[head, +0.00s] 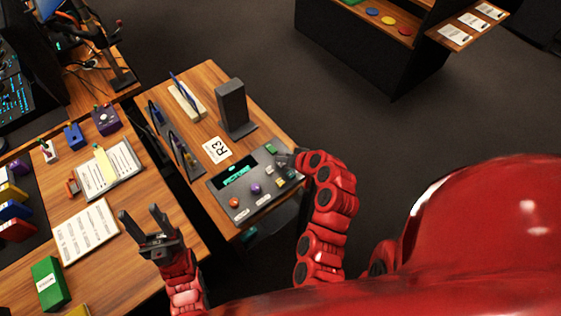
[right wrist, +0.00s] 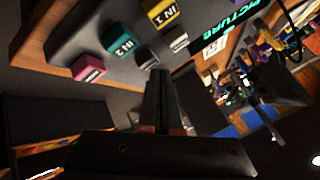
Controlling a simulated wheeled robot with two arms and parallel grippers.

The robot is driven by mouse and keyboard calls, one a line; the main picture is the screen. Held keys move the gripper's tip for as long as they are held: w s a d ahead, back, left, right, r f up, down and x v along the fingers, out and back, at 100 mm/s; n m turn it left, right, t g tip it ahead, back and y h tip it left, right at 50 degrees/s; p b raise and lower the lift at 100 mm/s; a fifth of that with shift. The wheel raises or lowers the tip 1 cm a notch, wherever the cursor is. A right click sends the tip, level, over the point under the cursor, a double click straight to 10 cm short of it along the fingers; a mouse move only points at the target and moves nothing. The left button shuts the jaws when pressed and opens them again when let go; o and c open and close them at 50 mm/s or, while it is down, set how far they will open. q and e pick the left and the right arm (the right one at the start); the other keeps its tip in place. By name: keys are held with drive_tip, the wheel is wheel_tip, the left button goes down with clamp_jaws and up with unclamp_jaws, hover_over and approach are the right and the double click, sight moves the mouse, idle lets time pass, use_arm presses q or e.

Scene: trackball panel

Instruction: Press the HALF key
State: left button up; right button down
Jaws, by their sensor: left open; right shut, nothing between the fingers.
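The dark control panel (head: 216,184) lies on the right-hand wooden desk, with a lit display reading PICTURE (head: 237,175). The right wrist view shows a pink key (right wrist: 88,68), a teal IN 2 key (right wrist: 120,41), a yellow IN 1 key (right wrist: 163,13) and small grey keys (right wrist: 147,56). I cannot read a HALF label on any key. My right gripper (head: 281,158) is shut and empty, above the panel's far right part. In its wrist view the fingers (right wrist: 161,75) point toward the grey keys; contact cannot be told. My left gripper (head: 141,218) is open and empty over the left desk.
A dark upright box (head: 232,107) and a white R3 card (head: 217,150) stand behind the panel. The panel also carries an orange knob (head: 234,202) and a purple ball (head: 256,188). Papers (head: 86,231) and a green box (head: 49,283) lie on the left desk.

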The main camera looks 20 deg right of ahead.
sight(282, 165)
drive_tip(key=shift+f+b, duration=0.45)
drive_tip(key=shift+f, duration=0.05)
drive_tip(key=shift+r, duration=0.1)
idle(0.5)
drive_tip(key=shift+r+p, duration=0.4)
drive_tip(key=shift+r, duration=0.4)
drive_tip(key=shift+r, duration=0.15)
drive_tip(key=shift+r+p, duration=1.25)
drive_tip(key=shift+r, duration=1.2)
drive_tip(key=shift+f, duration=0.1)
